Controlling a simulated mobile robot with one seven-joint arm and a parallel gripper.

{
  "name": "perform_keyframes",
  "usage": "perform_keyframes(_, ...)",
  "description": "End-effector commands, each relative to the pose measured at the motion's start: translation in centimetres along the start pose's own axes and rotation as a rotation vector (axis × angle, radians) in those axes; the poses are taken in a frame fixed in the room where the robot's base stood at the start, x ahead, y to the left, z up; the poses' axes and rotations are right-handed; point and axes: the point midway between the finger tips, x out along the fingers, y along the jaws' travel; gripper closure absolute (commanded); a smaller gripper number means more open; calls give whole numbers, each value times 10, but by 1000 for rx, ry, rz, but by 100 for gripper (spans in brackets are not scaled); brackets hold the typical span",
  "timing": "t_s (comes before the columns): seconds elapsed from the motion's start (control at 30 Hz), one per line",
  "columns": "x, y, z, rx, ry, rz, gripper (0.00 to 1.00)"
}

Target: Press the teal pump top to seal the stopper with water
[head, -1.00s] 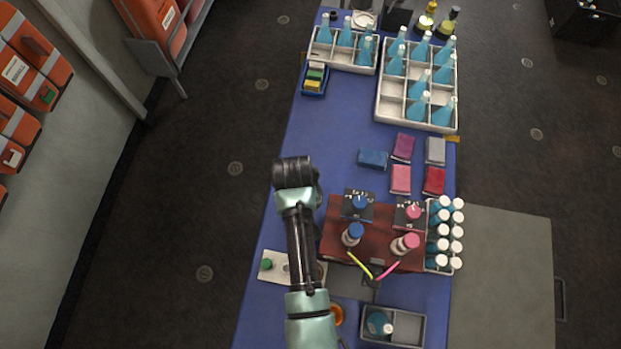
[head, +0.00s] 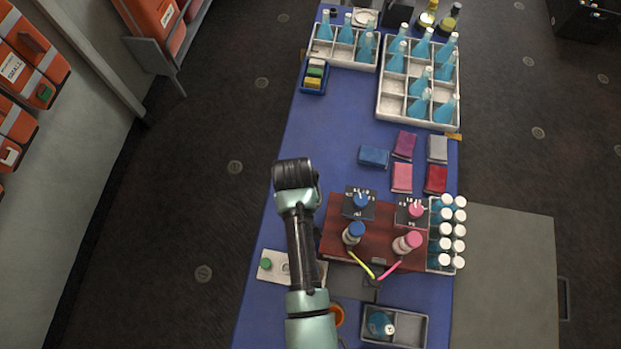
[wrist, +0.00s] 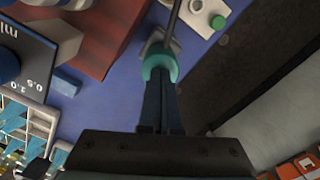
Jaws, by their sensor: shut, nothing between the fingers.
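In the wrist view my gripper (wrist: 160,88) is shut and empty, its dark fingers side by side. A teal ring-shaped top (wrist: 158,65), which looks like the pump top, shows right at the fingertips, with a thin dark rod running from it toward the top edge. I cannot tell whether the fingers touch it. In the head view my arm covers this area, so neither the gripper nor the teal top is visible there. The stopper and any water in it cannot be made out.
A white plate with a green knob (head: 265,264) lies left of my arm. A red-brown block (head: 340,243) with blue-topped (head: 353,233) and pink-topped (head: 408,242) bottles stands to the right. White-capped vials (head: 446,232) are beyond it. A grey tray (head: 410,328) is in front.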

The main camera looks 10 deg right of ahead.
Motion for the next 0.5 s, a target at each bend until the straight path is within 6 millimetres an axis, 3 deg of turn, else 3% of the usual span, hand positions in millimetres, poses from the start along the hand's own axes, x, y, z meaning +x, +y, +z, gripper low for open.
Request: perform_keyframes(0.5,-29,0,1,0,-2,0,100)
